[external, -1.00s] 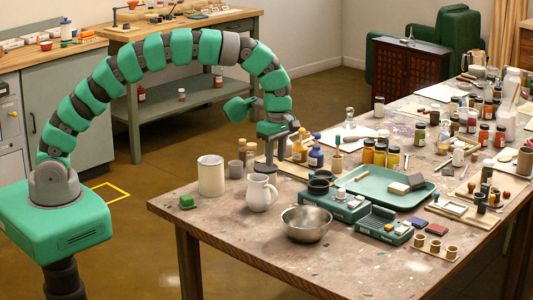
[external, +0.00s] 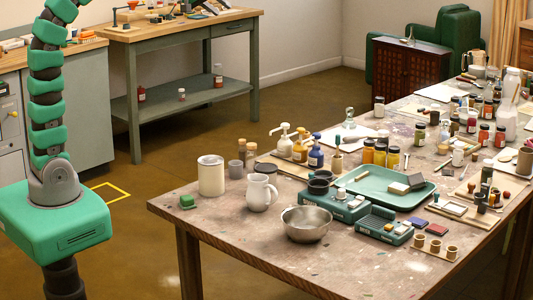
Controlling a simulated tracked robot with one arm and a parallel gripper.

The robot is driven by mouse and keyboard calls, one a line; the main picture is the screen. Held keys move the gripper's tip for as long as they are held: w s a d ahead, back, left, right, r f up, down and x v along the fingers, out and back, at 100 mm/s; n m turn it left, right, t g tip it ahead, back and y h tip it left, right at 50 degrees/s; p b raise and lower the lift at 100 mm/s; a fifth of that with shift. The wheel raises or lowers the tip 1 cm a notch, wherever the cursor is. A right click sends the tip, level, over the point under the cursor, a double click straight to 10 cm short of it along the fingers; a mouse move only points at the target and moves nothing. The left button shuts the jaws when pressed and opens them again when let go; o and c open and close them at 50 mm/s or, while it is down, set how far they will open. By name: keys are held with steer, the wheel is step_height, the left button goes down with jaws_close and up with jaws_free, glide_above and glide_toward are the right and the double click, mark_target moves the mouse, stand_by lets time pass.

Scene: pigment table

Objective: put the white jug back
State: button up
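The white jug (external: 259,193) stands upright on the near left part of the pigment table (external: 215,240), between a white canister and a metal bowl. Nothing touches it from above. My arm rises from its green base at the left and runs out of the top of the picture. My gripper is out of view, so its state does not show.
The metal bowl (external: 306,223) is right and in front. A dark round lid (external: 265,170) lies behind the jug. The front left tabletop is clear.

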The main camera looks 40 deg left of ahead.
steer(key=s+a+r+m+t, duration=0.2)
steer(key=s+a+r, duration=0.3)
steer(key=r, duration=0.3)
steer(key=s+a+r+m+t+y, duration=0.1)
steer(key=s+a+r+m+t, duration=0.2)
steer(key=s+a+r, duration=0.3)
step_height(320, 180, up, 2)
steer(key=shift+s+a+m+y, duration=0.3)
steer(key=shift+s+m, duration=0.15)
steer(key=shift+m, duration=0.15)
